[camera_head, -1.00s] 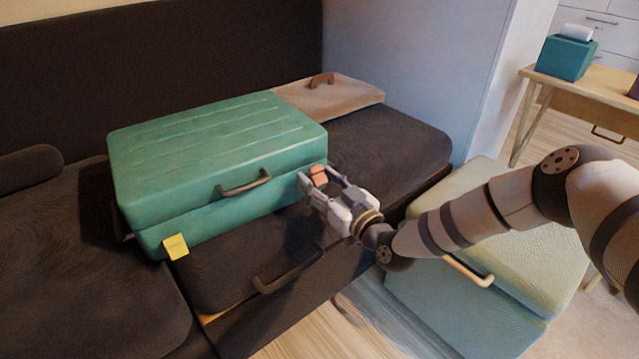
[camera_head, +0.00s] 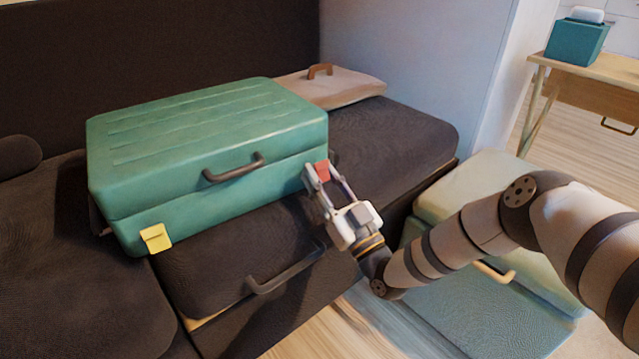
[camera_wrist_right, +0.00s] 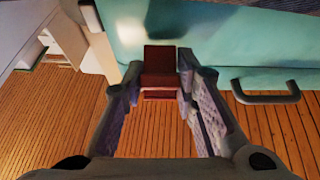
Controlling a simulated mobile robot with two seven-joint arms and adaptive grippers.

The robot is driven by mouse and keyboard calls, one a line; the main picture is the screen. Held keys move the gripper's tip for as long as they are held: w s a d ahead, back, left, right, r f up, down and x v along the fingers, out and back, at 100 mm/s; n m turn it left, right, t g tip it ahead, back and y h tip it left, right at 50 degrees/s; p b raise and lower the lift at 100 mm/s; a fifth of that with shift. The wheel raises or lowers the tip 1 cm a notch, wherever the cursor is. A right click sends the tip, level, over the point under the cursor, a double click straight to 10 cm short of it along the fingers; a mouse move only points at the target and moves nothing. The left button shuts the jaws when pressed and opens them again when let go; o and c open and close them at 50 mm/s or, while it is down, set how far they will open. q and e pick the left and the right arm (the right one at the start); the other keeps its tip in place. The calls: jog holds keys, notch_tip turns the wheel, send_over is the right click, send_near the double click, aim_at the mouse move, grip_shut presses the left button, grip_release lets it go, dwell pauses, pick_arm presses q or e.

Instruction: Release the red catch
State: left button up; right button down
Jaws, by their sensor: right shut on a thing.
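The red catch (camera_head: 322,169) is at the front right end of the teal suitcase (camera_head: 207,142), which lies closed on the dark cushion. It also shows in the right wrist view (camera_wrist_right: 160,72), between my fingertips. My right gripper (camera_head: 318,173) is shut on the red catch, one finger on each side of it. The right wrist view shows the gripper (camera_wrist_right: 158,85) with its fingers held apart by the catch. A yellow catch (camera_head: 155,238) sits at the suitcase's front left end, out of the gripper's reach. My left gripper is not in view.
A dark handle (camera_head: 234,168) sticks out from the suitcase front. A beige case (camera_head: 330,86) lies behind the suitcase.

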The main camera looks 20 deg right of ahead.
jog(key=c, duration=1.3)
grip_release()
jog(key=v, duration=1.2)
jog(key=shift+r, duration=0.1)
